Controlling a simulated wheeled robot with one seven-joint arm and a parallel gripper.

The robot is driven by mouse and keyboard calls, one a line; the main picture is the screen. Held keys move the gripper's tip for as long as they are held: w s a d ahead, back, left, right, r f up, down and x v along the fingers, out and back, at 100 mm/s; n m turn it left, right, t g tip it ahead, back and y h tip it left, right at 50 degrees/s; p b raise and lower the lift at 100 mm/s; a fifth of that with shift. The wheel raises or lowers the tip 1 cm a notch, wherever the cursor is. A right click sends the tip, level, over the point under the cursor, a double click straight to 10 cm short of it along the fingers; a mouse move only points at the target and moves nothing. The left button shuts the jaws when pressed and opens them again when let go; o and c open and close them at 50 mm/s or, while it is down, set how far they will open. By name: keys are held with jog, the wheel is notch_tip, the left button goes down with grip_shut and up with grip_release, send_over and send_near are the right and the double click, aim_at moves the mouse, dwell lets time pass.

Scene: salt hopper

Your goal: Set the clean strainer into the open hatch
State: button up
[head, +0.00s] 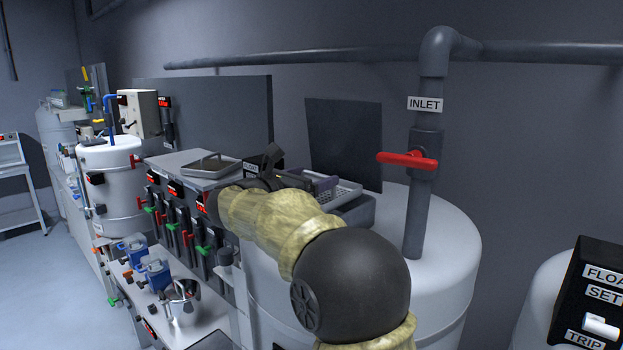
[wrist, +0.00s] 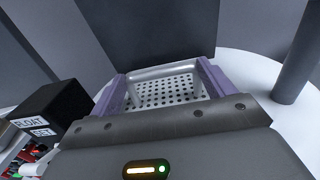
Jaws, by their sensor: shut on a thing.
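The strainer (wrist: 165,90) is a pale metal basket with rows of round holes; it also shows in the head view (head: 345,194). My gripper (wrist: 162,84) is shut on it, with one purple finger along each side. In the head view my gripper (head: 312,183) is at the top of the white tank (head: 440,255). The strainer is over or at a dark grey raised frame (head: 362,214), which looks like the hatch. A dark panel (head: 345,140) stands upright behind it, perhaps the lid. My arm and gripper hide much of the opening, so I cannot tell how deep the strainer sits.
A grey inlet pipe (head: 418,215) with a red valve handle (head: 407,159) rises right of the hatch. A black float box (wrist: 50,115) is at left in the wrist view. A shallow tray (head: 208,166) lies on the grey cabinet top. A metal vessel (head: 183,297) stands on the lower bench.

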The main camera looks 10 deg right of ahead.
jog(key=shift+w+d+f+p, duration=0.15)
jog(key=shift+d+f+p, duration=0.15)
jog(key=shift+p, duration=0.15)
jog(key=shift+f, duration=0.1)
jog(key=shift+a, duration=0.1)
